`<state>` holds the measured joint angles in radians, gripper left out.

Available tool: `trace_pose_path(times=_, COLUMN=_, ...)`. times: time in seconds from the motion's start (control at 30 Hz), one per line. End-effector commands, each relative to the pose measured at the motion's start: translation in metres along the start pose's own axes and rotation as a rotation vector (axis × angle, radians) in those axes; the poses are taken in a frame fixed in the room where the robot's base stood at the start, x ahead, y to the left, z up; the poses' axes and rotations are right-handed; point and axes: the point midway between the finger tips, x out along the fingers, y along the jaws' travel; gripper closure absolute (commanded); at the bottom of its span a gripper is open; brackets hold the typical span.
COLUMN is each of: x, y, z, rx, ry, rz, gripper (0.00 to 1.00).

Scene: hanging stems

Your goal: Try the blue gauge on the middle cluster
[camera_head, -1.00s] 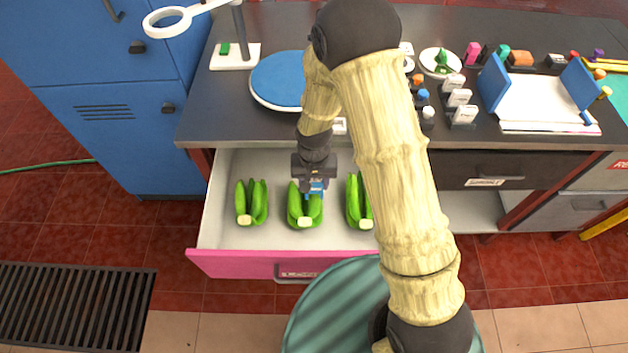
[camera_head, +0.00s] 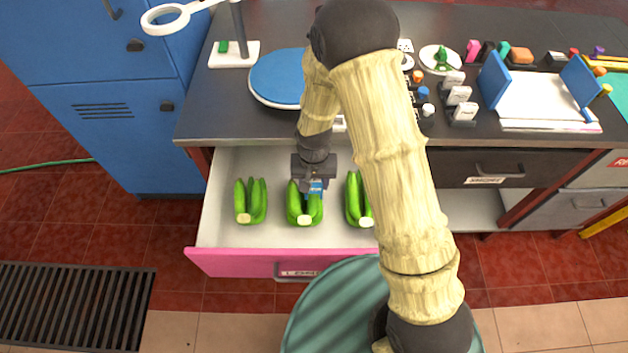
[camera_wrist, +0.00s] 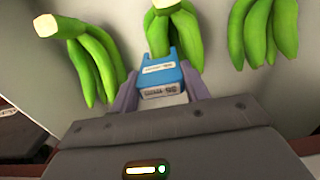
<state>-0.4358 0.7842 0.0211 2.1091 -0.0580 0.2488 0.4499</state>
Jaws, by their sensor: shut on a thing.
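My gripper (camera_head: 314,186) is over the open drawer and shut on the blue gauge (camera_wrist: 163,76), a small blue block with a white printed label. The gauge also shows in the head view (camera_head: 315,188). The middle cluster (camera_head: 302,212) is a bunch of green bananas lying in the drawer. It also shows in the wrist view (camera_wrist: 178,30), with the gauge's far end at its fingers and covering part of them. I cannot tell whether gauge and fruit touch. A left cluster (camera_head: 250,200) and a right cluster (camera_head: 354,200) lie on either side, apart from it.
The drawer (camera_head: 230,262) has a pink front and pale floor, with bare gaps between clusters. The counter above holds a blue round plate (camera_head: 275,78), a white stand with a ring (camera_head: 235,55), several small labelled blocks (camera_head: 460,96) and a blue-sided holder (camera_head: 540,105).

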Motion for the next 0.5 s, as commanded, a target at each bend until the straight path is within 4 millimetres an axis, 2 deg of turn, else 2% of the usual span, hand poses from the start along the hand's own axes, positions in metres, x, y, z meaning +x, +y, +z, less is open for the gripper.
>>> trace_pose_path(times=0.5, x=0.0062, y=0.0005, z=-0.0004, rx=0.002, ry=0.0, rz=0.0, gripper=0.74)
